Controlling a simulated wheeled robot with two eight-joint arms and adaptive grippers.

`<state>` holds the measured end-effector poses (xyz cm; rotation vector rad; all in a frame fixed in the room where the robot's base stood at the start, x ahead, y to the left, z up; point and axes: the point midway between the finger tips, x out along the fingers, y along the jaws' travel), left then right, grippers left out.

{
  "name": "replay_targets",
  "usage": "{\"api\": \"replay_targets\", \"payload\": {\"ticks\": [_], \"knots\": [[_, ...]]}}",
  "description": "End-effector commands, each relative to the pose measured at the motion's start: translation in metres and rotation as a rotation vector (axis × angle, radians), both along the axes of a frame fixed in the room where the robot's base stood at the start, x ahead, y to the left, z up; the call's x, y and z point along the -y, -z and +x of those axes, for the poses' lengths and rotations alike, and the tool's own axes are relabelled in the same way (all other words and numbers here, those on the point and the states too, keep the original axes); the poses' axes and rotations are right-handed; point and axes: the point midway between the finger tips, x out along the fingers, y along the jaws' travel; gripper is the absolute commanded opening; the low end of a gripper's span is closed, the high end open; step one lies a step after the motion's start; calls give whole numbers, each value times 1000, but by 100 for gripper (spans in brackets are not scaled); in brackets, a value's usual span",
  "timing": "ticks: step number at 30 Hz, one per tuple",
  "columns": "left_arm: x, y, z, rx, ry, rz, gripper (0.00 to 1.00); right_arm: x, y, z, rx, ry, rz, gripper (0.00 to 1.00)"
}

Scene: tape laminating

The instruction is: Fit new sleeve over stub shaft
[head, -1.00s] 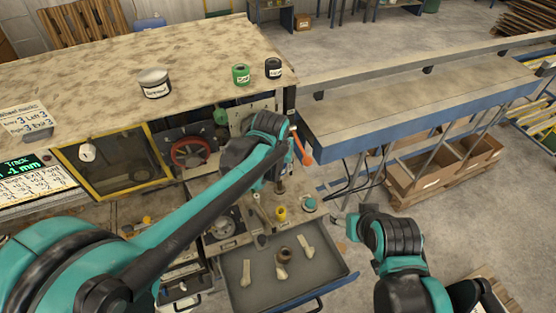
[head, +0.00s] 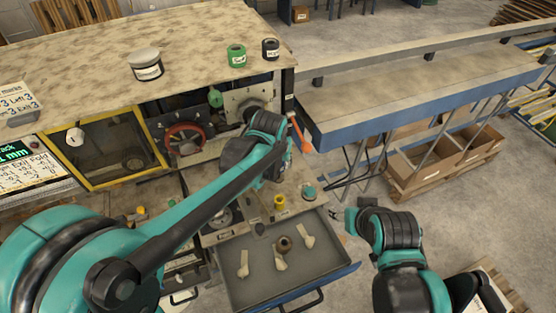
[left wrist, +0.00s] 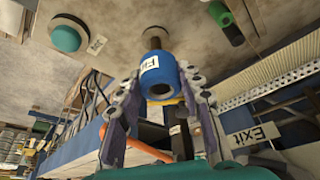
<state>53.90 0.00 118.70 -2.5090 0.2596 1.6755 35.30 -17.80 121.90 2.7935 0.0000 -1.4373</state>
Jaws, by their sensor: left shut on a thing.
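A blue sleeve (left wrist: 159,82) with a white label and an open bore is between my left gripper's fingers (left wrist: 160,100) in the left wrist view. The fingers are shut on its sides. A dark shaft (left wrist: 154,40) shows just beyond the sleeve, roughly in line with it. I cannot tell whether the sleeve touches or surrounds it. In the head view my left arm hides the sleeve and most of the left gripper, near the machine front. My right gripper (head: 337,214) is right of the open drawer, away from the shaft, and its finger opening is too small to judge.
An open drawer (head: 240,293) holds several pale tools and a brown ring. A yellow part (head: 280,202) and a teal knob (head: 309,193) sit on the ledge above it. A blue-edged conveyor table (head: 400,107) is at right. Green (head: 236,55) and black rolls stand on the bench top.

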Motion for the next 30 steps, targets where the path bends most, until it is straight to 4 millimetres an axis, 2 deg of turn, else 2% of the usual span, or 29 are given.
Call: {"api": "replay_targets", "payload": {"ticks": [16, 29, 30], "knots": [[0, 30, 0, 0, 0, 0, 6, 0, 24, 0, 0, 0, 0, 60], [0, 34, 0, 0, 0, 0, 6, 0, 27, 0, 0, 0, 0, 60], [0, 34, 0, 0, 0, 0, 39, 0, 27, 0, 0, 0, 0, 60]]}}
